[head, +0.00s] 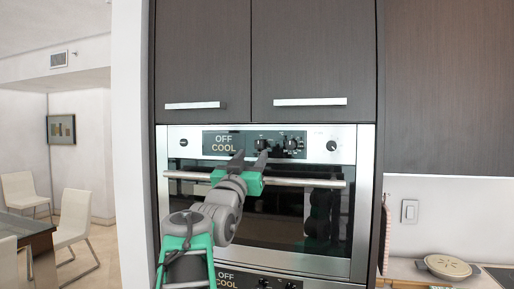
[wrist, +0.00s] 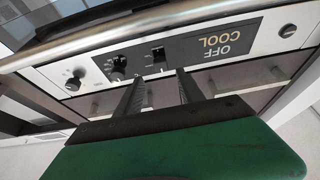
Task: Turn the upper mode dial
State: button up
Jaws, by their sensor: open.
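The upper oven's control panel (head: 228,142) has two black dials right of the "OFF COOL" display. The left black dial (head: 262,144) and the right black dial (head: 291,143) have markings too small to read, so I cannot tell which is the mode dial. My gripper (head: 250,157) is open in front of the panel, just below and left of the left black dial. The wrist view is upside down. There, my gripper's two fingers (wrist: 161,76) point at the panel, with the dial nearest the display (wrist: 158,53) between their tips. I see no clear contact.
A long horizontal oven handle (head: 300,182) runs below the panel, close to my gripper. Round knobs sit at the panel's left (head: 183,142) and right (head: 332,145) ends. Cabinet handles (head: 310,101) are above. A second oven panel (head: 250,280) is below.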

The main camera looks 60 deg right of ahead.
aim_at(258, 145)
jog(key=p+x, duration=0.2)
jog(key=x, duration=0.4)
jog(key=shift+w+d, duration=0.1)
jog(key=shift+d, duration=0.1)
jog(key=shift+f, duration=0.1)
jog(key=shift+c, duration=0.4)
grip_shut()
